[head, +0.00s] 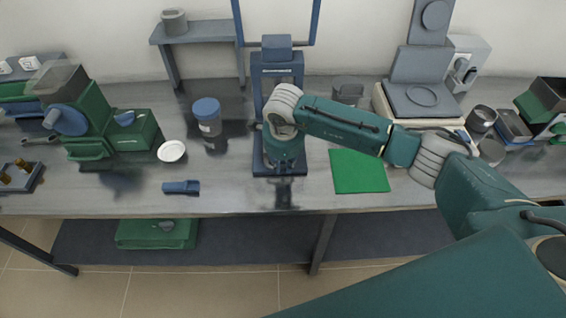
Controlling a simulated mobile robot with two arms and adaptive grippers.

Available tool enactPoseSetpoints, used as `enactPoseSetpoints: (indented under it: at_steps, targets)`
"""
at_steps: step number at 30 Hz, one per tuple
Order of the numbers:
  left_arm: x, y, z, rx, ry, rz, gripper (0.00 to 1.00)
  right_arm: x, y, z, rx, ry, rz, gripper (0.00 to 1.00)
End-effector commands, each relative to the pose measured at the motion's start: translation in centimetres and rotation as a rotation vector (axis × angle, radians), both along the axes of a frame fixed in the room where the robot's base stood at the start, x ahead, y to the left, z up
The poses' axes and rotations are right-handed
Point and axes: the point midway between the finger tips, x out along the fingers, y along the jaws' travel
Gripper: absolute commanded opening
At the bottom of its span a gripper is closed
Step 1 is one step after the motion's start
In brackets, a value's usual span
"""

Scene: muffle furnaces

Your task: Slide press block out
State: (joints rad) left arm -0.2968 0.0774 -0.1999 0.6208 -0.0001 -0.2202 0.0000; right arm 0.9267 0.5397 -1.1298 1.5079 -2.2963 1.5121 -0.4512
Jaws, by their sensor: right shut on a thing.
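A blue press (276,72) stands at the middle of the bench, with a tall blue frame and a flat blue base plate. My right arm reaches in from the right. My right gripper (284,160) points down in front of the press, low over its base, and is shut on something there. The held thing is hidden by the gripper and wrist, so I cannot make out the press block's shape. My left gripper is not in view.
A blue-lidded jar (208,118), a white dish (171,151) and a blue tool (181,187) lie left of the press. A green mat (358,171) lies right of it. A balance (420,98) stands behind the arm. The bench front edge is mostly clear.

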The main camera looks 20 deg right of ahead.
Motion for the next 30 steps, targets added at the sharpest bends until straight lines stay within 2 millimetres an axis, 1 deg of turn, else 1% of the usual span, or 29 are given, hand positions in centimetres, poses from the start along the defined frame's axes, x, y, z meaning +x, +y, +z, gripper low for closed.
enactPoseSetpoints:
  at_steps: [1, 2, 6, 8, 9, 26, 30]
  targets:
    - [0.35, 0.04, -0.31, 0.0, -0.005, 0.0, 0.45, -0.4, 0.09, -0.37, 0.0, 0.005, 0.002, 0.0]
    - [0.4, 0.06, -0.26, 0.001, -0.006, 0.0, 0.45, -0.45, 0.13, -0.31, 0.0, 0.006, 0.002, 0.0]
    - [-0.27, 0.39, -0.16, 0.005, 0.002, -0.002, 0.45, -0.61, 0.22, -0.24, 0.002, 0.011, 0.002, 0.0]
    - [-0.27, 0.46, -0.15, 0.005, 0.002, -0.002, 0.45, -0.65, 0.24, -0.27, 0.002, 0.012, 0.003, 0.0]
    - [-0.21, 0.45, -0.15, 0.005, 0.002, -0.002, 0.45, -0.66, 0.25, -0.28, 0.002, 0.013, 0.003, 0.25]
    - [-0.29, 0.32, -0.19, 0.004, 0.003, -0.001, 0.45, -0.44, 0.16, -0.22, 0.002, 0.007, 0.001, 0.25]
    - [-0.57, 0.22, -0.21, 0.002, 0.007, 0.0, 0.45, -0.45, 0.2, 0.34, 0.002, 0.005, 0.001, 0.25]
